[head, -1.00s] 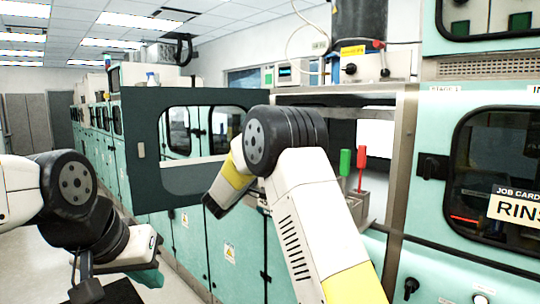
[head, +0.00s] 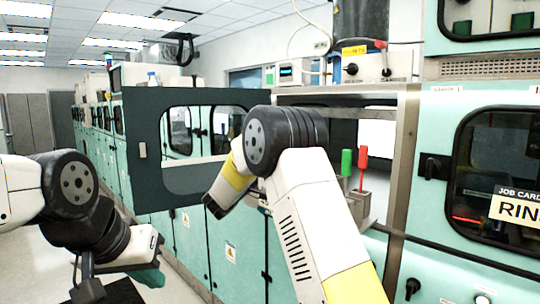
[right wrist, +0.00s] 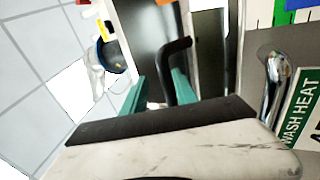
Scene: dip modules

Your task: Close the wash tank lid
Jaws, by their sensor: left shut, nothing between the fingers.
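In the right wrist view a dark panel (right wrist: 140,30), perhaps the wash tank lid, stands beyond my right gripper (right wrist: 160,88). A black bent handle (right wrist: 179,46) shows in front of it, its lower end in line with the gap between the fingers. The two teal fingers are apart; I cannot tell whether they touch the handle. In the head view my right arm hides that gripper and part of the open bay. My left gripper (head: 150,274) is low at the left, shut and empty, away from the machines.
A red-handled tool (head: 362,165) and a green-handled tool (head: 346,163) stand upright in a holder right of my arm. A rinse cabinet (head: 480,255) is at right. A WASH HEAT label (right wrist: 300,105) shows near the right gripper.

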